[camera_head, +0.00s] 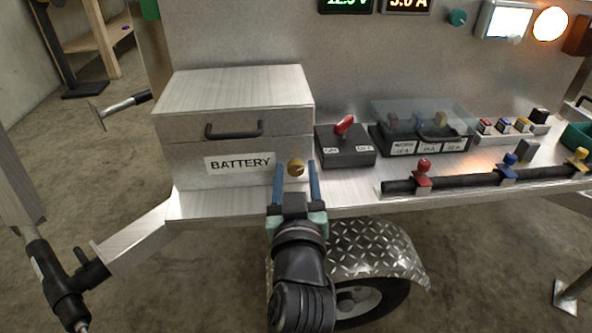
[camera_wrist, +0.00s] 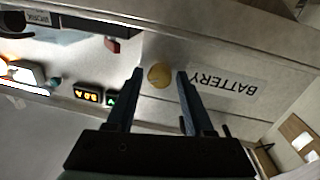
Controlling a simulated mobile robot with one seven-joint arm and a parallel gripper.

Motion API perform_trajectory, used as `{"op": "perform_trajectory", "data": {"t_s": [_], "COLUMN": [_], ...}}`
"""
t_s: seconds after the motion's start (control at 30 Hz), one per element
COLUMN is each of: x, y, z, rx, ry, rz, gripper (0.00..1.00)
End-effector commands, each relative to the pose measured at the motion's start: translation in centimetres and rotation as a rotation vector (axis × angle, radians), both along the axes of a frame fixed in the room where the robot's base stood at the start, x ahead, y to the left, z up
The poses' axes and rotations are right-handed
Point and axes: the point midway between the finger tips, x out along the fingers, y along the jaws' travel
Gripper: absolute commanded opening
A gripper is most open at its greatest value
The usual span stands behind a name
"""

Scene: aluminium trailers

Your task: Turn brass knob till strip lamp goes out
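The brass knob (camera_head: 296,168) is a small round knob on the front of the battery box (camera_head: 190,150), right of the BATTERY label. It also shows in the wrist view (camera_wrist: 159,75). My gripper (camera_head: 296,170) is open, with one blue finger on each side of the knob. In the wrist view (camera_wrist: 160,73) a gap shows between the knob and each finger. I cannot tell how far the tips stand from the box face. No lamp is clearly a strip lamp; a lit white panel (camera_head: 507,20) and a glowing round orange lamp (camera_head: 550,23) show at upper right.
A black switch box with a red lever (camera_head: 345,126) stands right of the battery box. A lidded fuse block (camera_head: 420,137) and a black bar with coloured knobs (camera_head: 470,181) lie further right. The box's black handle (camera_head: 234,130) is above the label. A wheel guard (camera_head: 375,250) is below.

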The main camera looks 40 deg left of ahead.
Motion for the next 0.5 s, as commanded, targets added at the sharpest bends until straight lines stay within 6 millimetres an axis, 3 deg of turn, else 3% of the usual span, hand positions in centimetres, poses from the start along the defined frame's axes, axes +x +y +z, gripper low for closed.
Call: {"op": "perform_trajectory", "data": {"t_s": [0.03,0.27,0.5], "x": [0.00,0.01,0.04], "y": [-0.01,-0.05,-0.10], "z": [0.00,-0.01,0.21], "rx": [0.000,0.000,0.015], "ry": [0.000,0.000,0.019], "rz": [0.000,-0.001,-0.002], "gripper": [0.42,0.01,0.00]}}
